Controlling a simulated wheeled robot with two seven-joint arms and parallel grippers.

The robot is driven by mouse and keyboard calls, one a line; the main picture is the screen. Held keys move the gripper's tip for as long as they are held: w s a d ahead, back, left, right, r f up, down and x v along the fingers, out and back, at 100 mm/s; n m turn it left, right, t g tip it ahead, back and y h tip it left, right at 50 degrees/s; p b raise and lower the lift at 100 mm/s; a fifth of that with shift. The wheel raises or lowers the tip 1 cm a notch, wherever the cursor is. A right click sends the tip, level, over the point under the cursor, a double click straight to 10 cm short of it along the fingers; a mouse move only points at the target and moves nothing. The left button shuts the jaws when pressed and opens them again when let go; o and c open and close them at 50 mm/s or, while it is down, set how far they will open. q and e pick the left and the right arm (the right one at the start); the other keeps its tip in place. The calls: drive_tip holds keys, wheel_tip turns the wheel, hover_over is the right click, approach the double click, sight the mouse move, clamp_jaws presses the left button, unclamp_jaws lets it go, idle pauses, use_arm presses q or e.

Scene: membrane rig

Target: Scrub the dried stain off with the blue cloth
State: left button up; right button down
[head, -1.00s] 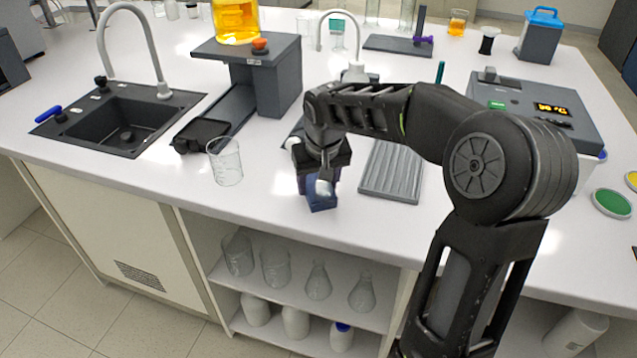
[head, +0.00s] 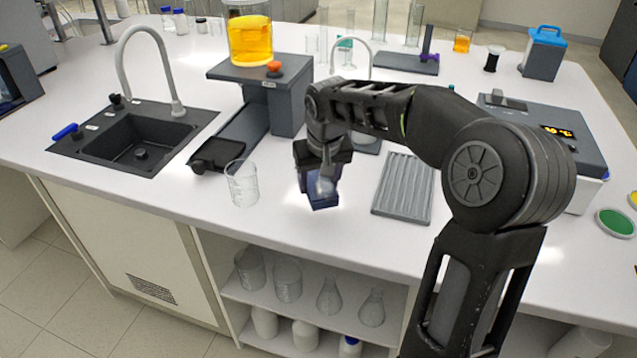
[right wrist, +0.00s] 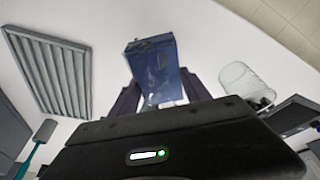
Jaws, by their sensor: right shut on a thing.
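My right gripper (head: 322,180) is shut on the blue cloth (head: 322,200), a dark blue folded piece, over the white bench top (head: 290,225) near its front edge. In the right wrist view the cloth (right wrist: 155,62) sticks out between the two dark fingers (right wrist: 158,98). I cannot tell whether the cloth touches the bench. No dried stain shows; the cloth and gripper hide the patch beneath them. My left gripper is not in view.
A glass beaker (head: 242,185) stands left of the cloth, also in the right wrist view (right wrist: 245,82). A grey ribbed tray (head: 405,188) lies to the right. A sink (head: 140,145) and a stand with an orange-filled vessel (head: 250,42) are further left. Bare bench lies in front.

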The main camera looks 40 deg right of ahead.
drive_tip(key=shift+r+p, duration=0.4)
drive_tip(key=shift+r, duration=0.5)
